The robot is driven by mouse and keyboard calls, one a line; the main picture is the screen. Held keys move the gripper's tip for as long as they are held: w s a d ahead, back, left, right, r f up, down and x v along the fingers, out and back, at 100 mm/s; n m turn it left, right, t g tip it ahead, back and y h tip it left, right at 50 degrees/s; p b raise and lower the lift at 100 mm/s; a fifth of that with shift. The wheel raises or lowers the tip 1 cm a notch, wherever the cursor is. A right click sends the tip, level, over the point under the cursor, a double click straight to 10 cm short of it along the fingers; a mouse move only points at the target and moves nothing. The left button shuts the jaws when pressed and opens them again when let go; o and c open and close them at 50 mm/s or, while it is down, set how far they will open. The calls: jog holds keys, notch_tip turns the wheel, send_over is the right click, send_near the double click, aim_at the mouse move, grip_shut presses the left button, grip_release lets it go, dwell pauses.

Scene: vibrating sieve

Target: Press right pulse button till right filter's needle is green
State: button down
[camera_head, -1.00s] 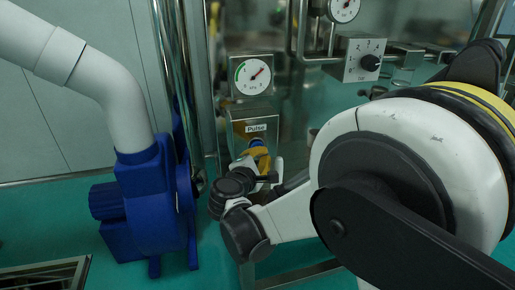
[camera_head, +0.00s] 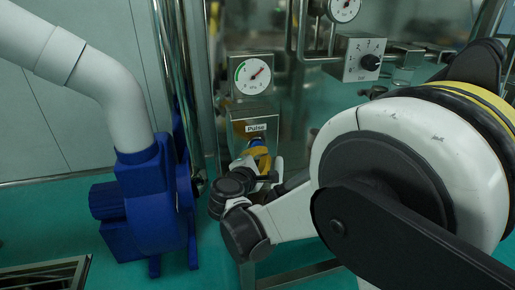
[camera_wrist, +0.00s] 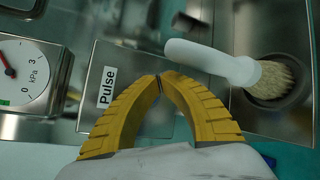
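The metal pulse box (camera_head: 240,131) has a white "Pulse" label and stands below a round pressure gauge (camera_head: 252,75). The gauge's red needle points to the upper right, away from the green arc on the left of the dial. My gripper (camera_head: 258,150) is at the front of the box, with a small blue part showing just above its yellow fingers; I cannot tell if this is the button. In the wrist view, my gripper's (camera_wrist: 160,79) ribbed yellow fingertips meet over the box face (camera_wrist: 130,62) beside the label. The button is not clearly visible there, so contact cannot be told.
A blue blower (camera_head: 150,200) with a thick white pipe (camera_head: 100,85) stands left of the box. A metal box with a black knob (camera_head: 370,62) and another gauge (camera_head: 344,8) are at the upper right.

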jog(key=shift+w, duration=0.1)
jog(key=shift+w+a, duration=0.15)
jog(key=shift+w, duration=0.2)
jog(key=shift+w+a, duration=0.15)
jog(key=shift+w, duration=0.3)
dwell(1.0)
jog(key=shift+s+d+b, duration=0.25)
jog(key=shift+s+b, duration=0.1)
jog(key=shift+s, duration=0.55)
jog(key=shift+s, duration=0.1)
jog(key=s, duration=0.2)
jog(key=s+d, duration=0.1)
jog(key=s, duration=0.1)
jog(key=shift+s+d, duration=0.2)
jog(key=shift+s, duration=0.1)
dwell(0.5)
